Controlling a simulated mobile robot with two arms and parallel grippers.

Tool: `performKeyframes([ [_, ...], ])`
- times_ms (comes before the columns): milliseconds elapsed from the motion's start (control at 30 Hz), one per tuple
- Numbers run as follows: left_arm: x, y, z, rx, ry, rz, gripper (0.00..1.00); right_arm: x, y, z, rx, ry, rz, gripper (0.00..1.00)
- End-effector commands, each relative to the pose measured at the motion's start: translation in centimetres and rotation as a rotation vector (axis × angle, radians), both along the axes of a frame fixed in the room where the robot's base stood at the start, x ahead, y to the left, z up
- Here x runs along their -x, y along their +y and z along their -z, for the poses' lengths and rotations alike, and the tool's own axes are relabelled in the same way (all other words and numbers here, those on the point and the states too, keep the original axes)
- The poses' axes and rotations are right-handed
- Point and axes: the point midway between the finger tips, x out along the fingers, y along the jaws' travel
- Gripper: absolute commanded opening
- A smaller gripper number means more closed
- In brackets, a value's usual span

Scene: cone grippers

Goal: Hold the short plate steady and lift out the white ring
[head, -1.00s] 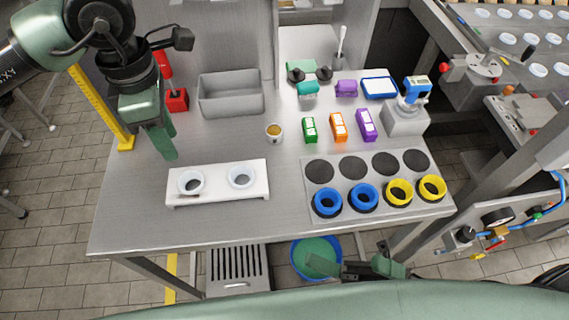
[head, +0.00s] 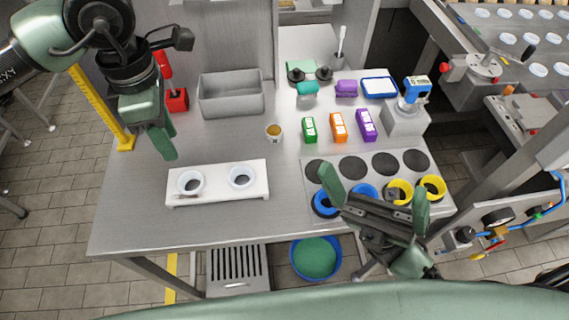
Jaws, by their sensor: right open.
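The short white plate (head: 217,190) stands on the left part of the steel table. Two white rings sit in it, a left ring (head: 191,182) and a right ring (head: 242,177). My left gripper (head: 166,146) hangs above the table behind the plate's left end, apart from it; its fingers overlap in this view, so its opening does not show. My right gripper (head: 375,192) is open and empty over the front of the grey mat, well to the right of the plate. It hides parts of the blue and yellow rings.
The grey mat (head: 312,214) holds blue rings (head: 325,204) and yellow rings (head: 433,187) in front of dark discs. A grey bin (head: 231,108), a small cup (head: 274,132) and coloured boxes (head: 338,127) stand behind. The table between plate and mat is clear.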

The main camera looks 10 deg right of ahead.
Motion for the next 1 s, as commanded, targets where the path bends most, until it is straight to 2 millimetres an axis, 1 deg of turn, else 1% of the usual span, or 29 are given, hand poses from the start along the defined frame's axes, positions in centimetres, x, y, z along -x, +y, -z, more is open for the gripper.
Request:
performKeyframes([
  [67,0.0,0.0,0.0,0.000,0.000,0.000,0.36,-0.3,1.7,-0.2,0.128,-0.116,0.037,1.00],
  [167,0.0,0.0,0.0,0.000,0.000,0.000,0.36,-1.1,4.2,0.4,0.325,-0.290,0.112,1.00],
  [200,0.0,0.0,0.0,0.000,0.000,0.000,0.36,-1.8,5.1,0.8,0.411,-0.368,0.153,1.00],
  [267,0.0,0.0,0.0,0.000,0.000,0.000,0.36,-3.0,6.2,1.6,0.537,-0.483,0.221,1.00],
  [367,0.0,0.0,0.0,0.000,0.000,0.000,0.36,-6.0,7.4,3.2,0.741,-0.669,0.346,1.00],
  [467,0.0,0.0,0.0,0.000,0.000,0.000,0.36,-9.4,8.2,5.4,0.934,-0.818,0.437,1.00],
  [500,0.0,0.0,0.0,0.000,0.000,0.000,0.36,-10.7,8.4,6.7,1.008,-0.860,0.450,1.00],
  [567,0.0,0.0,0.0,0.000,0.000,0.000,0.36,-12.4,8.8,8.9,1.112,-0.903,0.450,1.00],
  [600,0.0,0.0,0.0,0.000,0.000,0.000,0.36,-13.4,9.0,10.4,1.177,-0.923,0.437,1.00],
  [700,0.0,0.0,0.0,0.000,0.000,0.000,0.36,-15.1,9.2,14.1,1.314,-0.953,0.388,1.00],
  [800,0.0,0.0,0.0,0.000,0.000,0.000,0.36,-16.2,9.2,16.7,1.411,-0.967,0.350,1.00],
  [900,0.0,0.0,0.0,0.000,0.000,0.000,0.36,-16.7,9.1,18.1,1.464,-0.976,0.327,1.00],
  [1000,0.0,0.0,0.0,0.000,0.000,0.000,0.36,-16.9,9.6,18.9,1.483,-0.978,0.317,1.00],
])
